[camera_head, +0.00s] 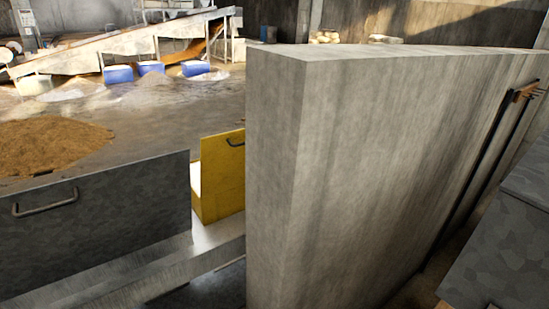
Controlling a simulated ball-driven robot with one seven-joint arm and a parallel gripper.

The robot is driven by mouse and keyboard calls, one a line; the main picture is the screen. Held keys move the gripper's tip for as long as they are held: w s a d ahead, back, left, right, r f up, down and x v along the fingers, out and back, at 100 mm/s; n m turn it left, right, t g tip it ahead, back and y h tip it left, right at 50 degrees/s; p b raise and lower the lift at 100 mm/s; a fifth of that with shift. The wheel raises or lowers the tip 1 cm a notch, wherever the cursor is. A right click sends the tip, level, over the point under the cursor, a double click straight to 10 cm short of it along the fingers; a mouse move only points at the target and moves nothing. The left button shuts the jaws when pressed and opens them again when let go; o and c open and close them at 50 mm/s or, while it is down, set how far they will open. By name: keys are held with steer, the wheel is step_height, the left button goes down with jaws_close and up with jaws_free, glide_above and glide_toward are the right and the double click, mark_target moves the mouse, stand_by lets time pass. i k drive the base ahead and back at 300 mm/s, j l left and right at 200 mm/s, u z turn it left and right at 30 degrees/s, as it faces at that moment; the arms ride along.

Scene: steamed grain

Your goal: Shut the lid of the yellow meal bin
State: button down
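The yellow meal bin (217,188) stands left of the middle, partly hidden behind the near concrete wall.
A thick concrete wall (370,170) fills the middle and right, close in front. A grey panel with a handle (95,225) stands upright at left, beside a pale ledge (150,275). A grey metal surface (500,240) is at right. Grain (50,143) lies on the floor behind.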

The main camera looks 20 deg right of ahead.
mark_target(222, 156)
steer(key=i+j+z, duration=0.25)
steer(key=i+j+u, duration=0.25)
steer(key=i, duration=1)
steer(key=i+j+u, duration=0.2)
steer(key=i, duration=1.05)
